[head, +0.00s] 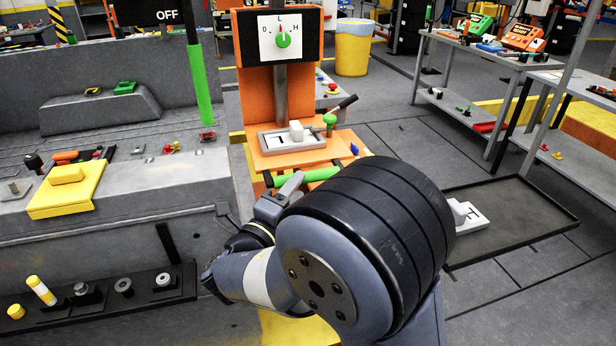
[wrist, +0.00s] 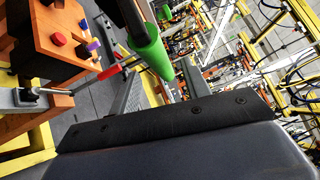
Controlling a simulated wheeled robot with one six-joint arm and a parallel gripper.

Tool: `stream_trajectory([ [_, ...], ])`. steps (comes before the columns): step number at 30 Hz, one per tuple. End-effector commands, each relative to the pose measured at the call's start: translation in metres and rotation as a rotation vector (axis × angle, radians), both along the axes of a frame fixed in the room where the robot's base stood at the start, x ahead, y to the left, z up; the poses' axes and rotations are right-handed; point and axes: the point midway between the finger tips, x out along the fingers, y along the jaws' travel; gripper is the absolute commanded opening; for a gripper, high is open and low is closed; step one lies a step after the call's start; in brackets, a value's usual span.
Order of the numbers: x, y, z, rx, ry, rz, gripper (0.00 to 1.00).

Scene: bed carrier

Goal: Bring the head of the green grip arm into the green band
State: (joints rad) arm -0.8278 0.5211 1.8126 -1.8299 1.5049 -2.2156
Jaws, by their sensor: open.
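A green bar (head: 318,175), likely the green grip of the arm, lies roughly level below the orange stand's ledge. A green sleeve on a dark rod (wrist: 150,52) shows in the wrist view, beyond the black edge of my gripper. My gripper (head: 283,188) is open, beside the left end of the green bar; whether they touch is unclear. I cannot tell which green part is the band, and the arm's head is not clearly visible.
The orange stand (head: 260,110) carries a dial with a green knob (head: 283,41) and a tray with a white block (head: 296,130). A grey machine bed (head: 120,220) stands at left, with a yellow block (head: 66,190). A black floor tray (head: 530,195) lies right.

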Motion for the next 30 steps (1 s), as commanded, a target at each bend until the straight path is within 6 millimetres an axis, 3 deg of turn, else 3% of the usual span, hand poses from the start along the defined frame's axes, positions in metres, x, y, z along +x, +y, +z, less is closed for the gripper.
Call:
stream_trajectory([
  [9,0.039,-0.022,0.006,0.002,0.001,-0.003,0.45],
  [21,0.045,-0.025,0.007,0.001,0.000,0.000,0.45],
  [30,0.044,-0.025,0.007,0.001,0.000,0.000,0.20],
])
